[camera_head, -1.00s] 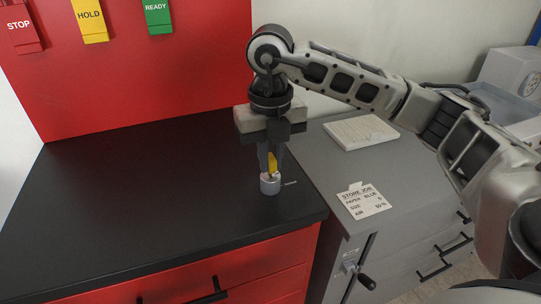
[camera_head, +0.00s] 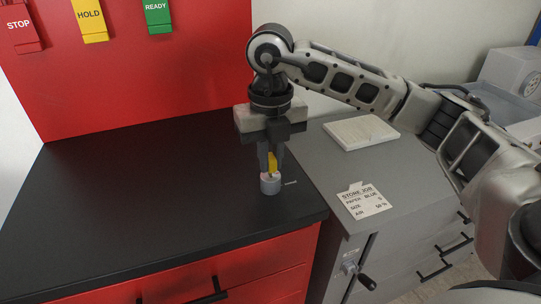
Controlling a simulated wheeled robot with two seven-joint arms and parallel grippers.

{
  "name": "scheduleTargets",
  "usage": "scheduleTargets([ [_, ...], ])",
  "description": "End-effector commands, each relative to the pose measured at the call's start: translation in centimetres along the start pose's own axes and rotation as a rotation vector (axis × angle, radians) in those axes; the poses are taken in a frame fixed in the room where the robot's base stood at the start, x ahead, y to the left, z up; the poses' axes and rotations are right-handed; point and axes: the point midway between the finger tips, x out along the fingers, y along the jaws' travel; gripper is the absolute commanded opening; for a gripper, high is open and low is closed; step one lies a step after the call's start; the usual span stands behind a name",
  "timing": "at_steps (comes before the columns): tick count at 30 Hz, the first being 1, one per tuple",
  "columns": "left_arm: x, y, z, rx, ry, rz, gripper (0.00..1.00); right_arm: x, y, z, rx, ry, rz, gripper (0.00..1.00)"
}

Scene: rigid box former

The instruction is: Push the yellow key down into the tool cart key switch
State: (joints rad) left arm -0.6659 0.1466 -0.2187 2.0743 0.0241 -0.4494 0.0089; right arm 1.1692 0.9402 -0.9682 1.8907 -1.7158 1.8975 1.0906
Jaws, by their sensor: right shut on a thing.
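The yellow key (camera_head: 272,162) is between the fingers of my right gripper (camera_head: 270,160), which is shut on it and points straight down. The key switch (camera_head: 270,184), a short grey cylinder, stands on the black top of the red tool cart (camera_head: 150,180) near its right front corner. The key is upright right above the switch, and its lower end meets the switch's top. How deep it sits inside is hidden. My left gripper is not in view.
A red back panel carries STOP (camera_head: 20,30), HOLD (camera_head: 90,20) and READY (camera_head: 157,15) tags. A grey cabinet (camera_head: 400,190) stands right of the cart, with a paper stack (camera_head: 360,132) and a job card (camera_head: 364,200) on it. The cart top's left is clear.

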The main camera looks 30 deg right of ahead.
Motion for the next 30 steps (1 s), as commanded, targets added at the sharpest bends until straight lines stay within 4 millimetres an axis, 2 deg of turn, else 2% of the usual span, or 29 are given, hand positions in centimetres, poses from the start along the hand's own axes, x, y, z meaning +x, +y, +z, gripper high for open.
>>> scheduleTargets([
  [28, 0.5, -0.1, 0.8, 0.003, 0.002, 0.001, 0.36, 1.4, 0.0, 0.0, 0.0, 0.0, 0.0, 0.0],
  [29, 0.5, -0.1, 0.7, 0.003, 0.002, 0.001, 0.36, 1.3, 0.0, 0.0, 0.0, 0.0, 0.0, 0.21],
  [30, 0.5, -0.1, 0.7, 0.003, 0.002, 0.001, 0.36, 1.3, 0.0, 0.0, 0.0, 0.0, 0.0, 0.32],
])
